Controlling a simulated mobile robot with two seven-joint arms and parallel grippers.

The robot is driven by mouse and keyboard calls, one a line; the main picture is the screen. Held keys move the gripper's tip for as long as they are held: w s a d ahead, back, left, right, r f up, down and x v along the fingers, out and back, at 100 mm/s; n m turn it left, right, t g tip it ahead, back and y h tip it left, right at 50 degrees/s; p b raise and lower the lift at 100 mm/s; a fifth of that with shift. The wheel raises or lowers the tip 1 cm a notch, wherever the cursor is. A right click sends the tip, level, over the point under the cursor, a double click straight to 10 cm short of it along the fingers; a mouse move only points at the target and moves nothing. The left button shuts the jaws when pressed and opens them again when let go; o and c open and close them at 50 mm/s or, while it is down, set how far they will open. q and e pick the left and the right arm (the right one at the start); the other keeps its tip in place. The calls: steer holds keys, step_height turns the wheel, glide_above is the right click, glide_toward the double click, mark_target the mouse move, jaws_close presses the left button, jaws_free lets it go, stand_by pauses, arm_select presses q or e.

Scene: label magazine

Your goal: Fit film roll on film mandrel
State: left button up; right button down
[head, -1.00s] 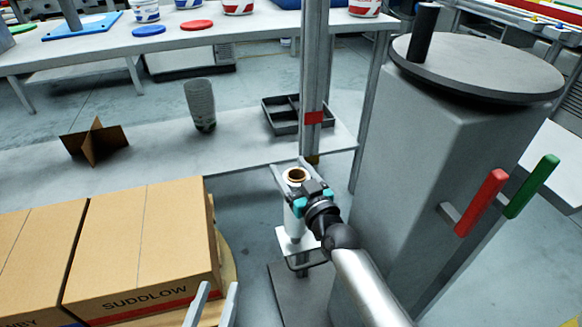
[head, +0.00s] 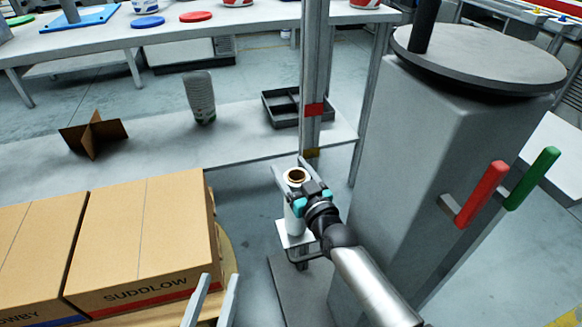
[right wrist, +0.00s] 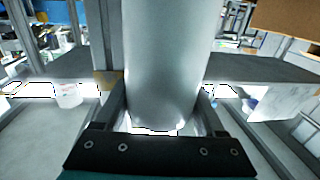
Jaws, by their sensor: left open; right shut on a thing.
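The film roll (head: 294,212) is a white upright cylinder with a brown core open at the top. My right gripper (head: 291,167) is shut on it, with a finger on each side. In the right wrist view the roll (right wrist: 163,65) fills the space between the fingers. Directly below the roll is a small pale plate (head: 285,241) on a dark bracket beside the grey mast. The film mandrel is hidden by the roll or not clearly visible; I cannot tell whether the roll's bottom touches the plate. My left gripper (head: 219,278) is open and empty at the bottom, near the cartons.
Cartons (head: 145,235) stand on a round wooden base at lower left. The grey mast (head: 313,75) rises just behind the roll. A grey cabinet (head: 400,180) with red and green handles and a round top bearing a black post stands right. A bench behind holds a divided tray (head: 283,122).

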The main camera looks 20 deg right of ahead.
mark_target(298, 186)
steer(key=shift+f, duration=0.95)
steer(key=shift+c, duration=0.2)
jaws_free()
steer(key=shift+o, duration=0.2)
steer(key=shift+d+f, duration=0.15)
steer(key=shift+s, duration=0.1)
steer(key=s+p, duration=0.1)
steer(key=s, duration=0.2)
steer(key=shift+d+p, duration=0.2)
steer(key=shift+p, duration=0.15)
arm_select(q)
steer(key=s+a+f+g+y+p, duration=0.1)
steer(key=s+a+g+y+p, duration=0.1)
steer(key=a+g, duration=0.3)
steer(key=s+a+f+g+y+p, duration=0.1)
steer(key=s+a+g+y+p, duration=0.2)
steer(key=a+g, duration=0.3)
steer(key=shift+f+y, duration=0.3)
arm_select(e)
steer(key=s+d, duration=0.1)
steer(key=s, duration=1.1)
steer(key=shift+d, duration=0.3)
